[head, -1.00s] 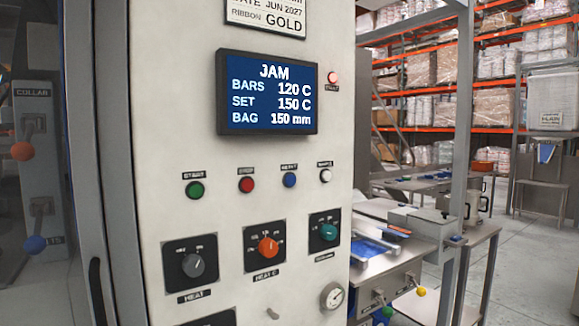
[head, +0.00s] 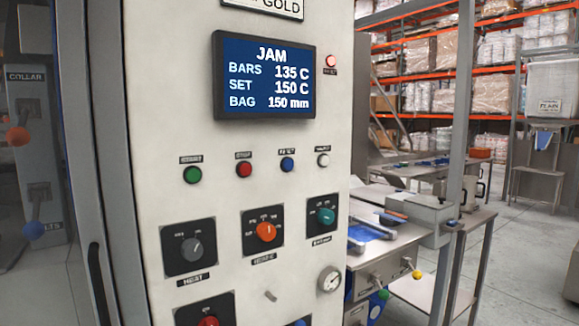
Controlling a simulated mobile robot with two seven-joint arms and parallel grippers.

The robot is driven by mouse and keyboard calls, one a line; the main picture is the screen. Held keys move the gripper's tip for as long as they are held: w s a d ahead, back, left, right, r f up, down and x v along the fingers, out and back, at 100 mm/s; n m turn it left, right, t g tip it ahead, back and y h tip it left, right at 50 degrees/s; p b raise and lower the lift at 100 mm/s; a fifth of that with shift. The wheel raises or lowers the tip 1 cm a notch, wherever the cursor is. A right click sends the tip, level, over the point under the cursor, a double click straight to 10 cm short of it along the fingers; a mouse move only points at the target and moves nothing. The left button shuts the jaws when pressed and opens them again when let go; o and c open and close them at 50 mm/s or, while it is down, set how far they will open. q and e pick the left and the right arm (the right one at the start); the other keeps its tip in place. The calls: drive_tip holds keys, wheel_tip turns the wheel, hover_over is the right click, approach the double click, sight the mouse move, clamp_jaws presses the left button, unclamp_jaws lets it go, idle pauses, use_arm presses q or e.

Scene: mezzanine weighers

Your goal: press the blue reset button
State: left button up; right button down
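The blue reset button (head: 287,164) is on the pale control panel (head: 150,120), in a row below the display. A small label, too blurred to read surely, sits above it. The red button (head: 244,169) is to its left and the white button (head: 323,160) to its right; the green button (head: 192,175) is at the far left of the row. The display (head: 265,77) reads JAM, BARS 135 C, SET 150 C, BAG 150 mm. A red lamp (head: 331,60) is to the right of the display. Neither gripper is in view.
Below the buttons are a grey knob (head: 192,249), an orange knob (head: 266,232), a teal knob (head: 326,216) and a gauge (head: 330,280). A dark door handle (head: 97,280) stands at the left. A metal bench (head: 400,262) is at the right, with open floor beyond.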

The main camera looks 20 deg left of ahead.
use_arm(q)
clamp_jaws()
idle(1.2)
